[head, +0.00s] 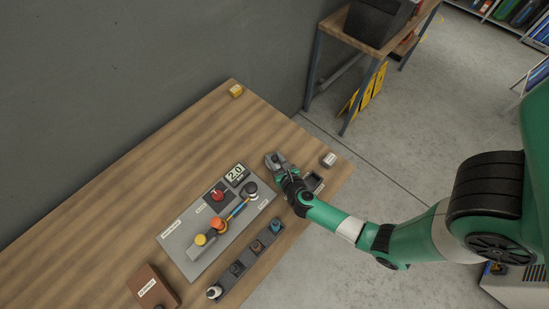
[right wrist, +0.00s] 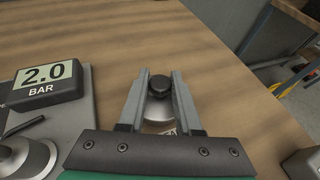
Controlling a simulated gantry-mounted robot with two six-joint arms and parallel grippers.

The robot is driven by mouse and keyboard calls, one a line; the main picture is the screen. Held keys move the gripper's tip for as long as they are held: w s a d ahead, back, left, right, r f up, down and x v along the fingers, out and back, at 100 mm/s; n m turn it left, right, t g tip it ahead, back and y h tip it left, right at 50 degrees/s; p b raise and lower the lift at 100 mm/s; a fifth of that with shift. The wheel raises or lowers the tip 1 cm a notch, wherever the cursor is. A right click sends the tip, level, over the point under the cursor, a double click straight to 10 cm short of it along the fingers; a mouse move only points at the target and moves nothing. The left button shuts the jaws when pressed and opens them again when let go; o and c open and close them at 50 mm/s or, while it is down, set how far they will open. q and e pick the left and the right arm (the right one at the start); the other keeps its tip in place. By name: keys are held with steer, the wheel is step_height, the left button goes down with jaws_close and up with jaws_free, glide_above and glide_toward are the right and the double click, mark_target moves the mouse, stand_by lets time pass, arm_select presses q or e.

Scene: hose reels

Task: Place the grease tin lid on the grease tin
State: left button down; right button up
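My right gripper (head: 275,160) is low over the far right part of the table. In the right wrist view its two fingers (right wrist: 159,78) stand on either side of a dark round knob (right wrist: 158,87), with little or no gap. I cannot tell whether they press on it. Below the knob a pale round piece (right wrist: 157,113) with part of a label shows; the gripper hides the rest. It may be the grease tin or its lid. A small pale labelled container (head: 329,159) stands to the right of the gripper. My left gripper is not in view.
A grey panel (head: 180,237) with coloured knobs and a 2.0 BAR display (head: 236,174) lies left of the gripper. A long holder (head: 250,258) and a brown box (head: 151,287) sit nearer the front. The table's back left is mostly clear.

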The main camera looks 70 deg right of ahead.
steer(key=o, duration=0.3)
steer(key=shift+o, duration=0.2)
steer(key=shift+r, duration=0.2)
steer(key=p+v, duration=0.2)
steer(key=v, duration=0.9)
steer(key=shift+s+a+r, duration=0.25)
steer(key=shift+s+a, duration=0.05)
steer(key=shift+s, duration=0.1)
